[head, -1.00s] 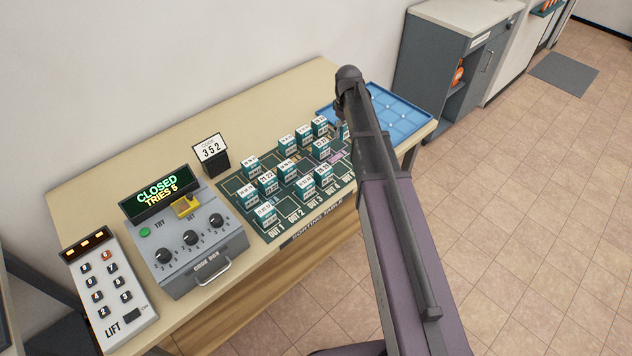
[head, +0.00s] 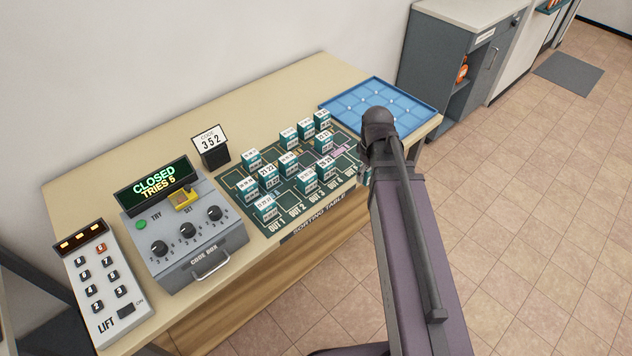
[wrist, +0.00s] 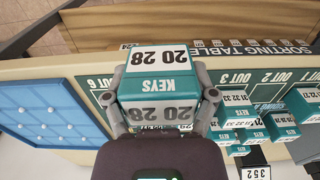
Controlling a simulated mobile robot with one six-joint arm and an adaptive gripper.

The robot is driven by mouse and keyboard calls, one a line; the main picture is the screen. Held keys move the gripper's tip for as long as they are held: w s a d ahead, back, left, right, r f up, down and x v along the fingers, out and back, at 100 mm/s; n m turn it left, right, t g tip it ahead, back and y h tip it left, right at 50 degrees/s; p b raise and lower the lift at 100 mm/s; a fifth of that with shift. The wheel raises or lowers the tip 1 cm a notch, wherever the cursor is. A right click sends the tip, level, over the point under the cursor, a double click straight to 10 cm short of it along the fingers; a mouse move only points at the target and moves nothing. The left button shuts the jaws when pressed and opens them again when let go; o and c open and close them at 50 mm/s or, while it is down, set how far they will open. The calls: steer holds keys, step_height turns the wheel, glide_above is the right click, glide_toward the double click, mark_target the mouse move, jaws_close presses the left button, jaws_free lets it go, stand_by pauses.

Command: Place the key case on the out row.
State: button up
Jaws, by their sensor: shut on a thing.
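My gripper (wrist: 158,78) is shut on a white and teal key case (wrist: 160,88), marked "20 28" and "KEYS", in the middle of the wrist view. The two fingers grip its left and right sides. In the head view my arm hides nearly all of the gripper and case, at the board's right end by its front edge. The dark green sorting board (head: 240,187) has its out row, OUT 1 (head: 277,226) and on, along the front edge. OUT 3 also shows in the wrist view (wrist: 235,77). I cannot tell whether the held case touches the board.
Several similar cases (head: 265,208) stand on the board, some close to the front row. A blue tray (head: 375,100) lies behind at right. A code box (head: 188,245), a lift keypad (head: 104,290) and a "352" card (head: 210,142) stand at left.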

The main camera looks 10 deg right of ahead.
steer(key=shift+w, duration=0.15)
steer(key=w, duration=0.4)
steer(key=w+f+b, duration=0.1)
steer(key=w, duration=0.4)
steer(key=w+d, duration=0.1)
steer(key=w, duration=0.4)
steer(key=shift+w+f, duration=0.2)
steer(key=shift+w, duration=0.3)
steer(key=shift+w+f+b, duration=0.2)
steer(key=shift+f+b, duration=0.25)
steer(key=shift+b, duration=0.1)
steer(key=shift+w+f+b, duration=0.2)
steer(key=shift+f+b, duration=0.25)
steer(key=shift+b, duration=0.05)
steer(key=shift+f+b, duration=0.95)
steer(key=shift+f, duration=0.1)
steer(key=o, duration=1.1)
